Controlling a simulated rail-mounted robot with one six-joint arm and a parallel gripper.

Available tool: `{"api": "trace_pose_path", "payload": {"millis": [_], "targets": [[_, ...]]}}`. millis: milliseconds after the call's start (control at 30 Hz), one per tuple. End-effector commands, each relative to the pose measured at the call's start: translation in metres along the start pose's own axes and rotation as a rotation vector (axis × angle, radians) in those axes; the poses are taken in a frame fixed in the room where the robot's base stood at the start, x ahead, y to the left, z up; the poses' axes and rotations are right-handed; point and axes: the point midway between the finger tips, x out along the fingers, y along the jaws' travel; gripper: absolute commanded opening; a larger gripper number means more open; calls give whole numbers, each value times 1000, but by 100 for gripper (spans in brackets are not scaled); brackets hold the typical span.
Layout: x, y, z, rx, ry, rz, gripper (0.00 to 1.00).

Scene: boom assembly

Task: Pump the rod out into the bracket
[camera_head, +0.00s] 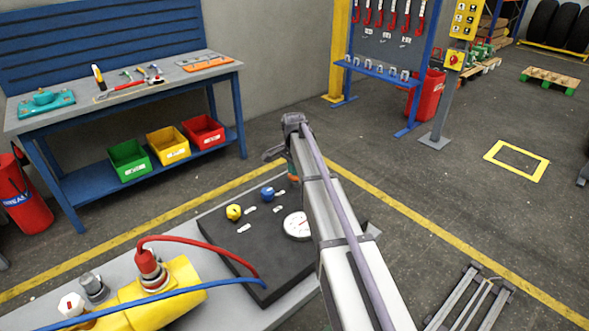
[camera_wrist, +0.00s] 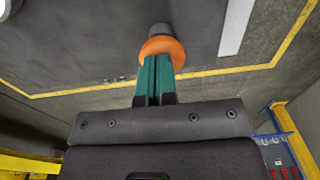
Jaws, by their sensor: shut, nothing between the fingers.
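In the wrist view my gripper (camera_wrist: 156,66) has its green fingers shut side by side. Their tips meet, or lie just in front of, an orange round piece (camera_wrist: 163,47) with a dark cylindrical end behind it; I cannot tell whether they touch. In the head view a small orange patch (camera_head: 291,170) shows beside my arm, which hides most of that spot. A black panel (camera_head: 270,265) carries a yellow knob (camera_head: 234,212), a blue knob (camera_head: 267,193) and a white dial gauge (camera_head: 297,226). I cannot make out the rod or the bracket.
A yellow pump body (camera_head: 178,292) with a red hose (camera_head: 205,240) and a blue hose (camera_head: 150,294) lies at the lower left. A blue workbench (camera_head: 62,120) stands behind. A grey frame (camera_head: 470,300) is at the lower right. Open floor lies to the right.

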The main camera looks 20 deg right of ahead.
Motion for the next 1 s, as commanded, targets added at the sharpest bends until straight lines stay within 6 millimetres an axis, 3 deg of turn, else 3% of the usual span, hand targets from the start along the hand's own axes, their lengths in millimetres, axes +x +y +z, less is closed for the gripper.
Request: {"api": "trace_pose_path", "payload": {"millis": [33, 467, 667, 1000], "targets": [[12, 0, 0, 0, 0, 1, 0], [4, 2, 1, 0, -2, 3, 0], [-30, 2, 1, 0, 0, 0, 0], [-116, 1, 0, 0, 2, -3, 0]]}}
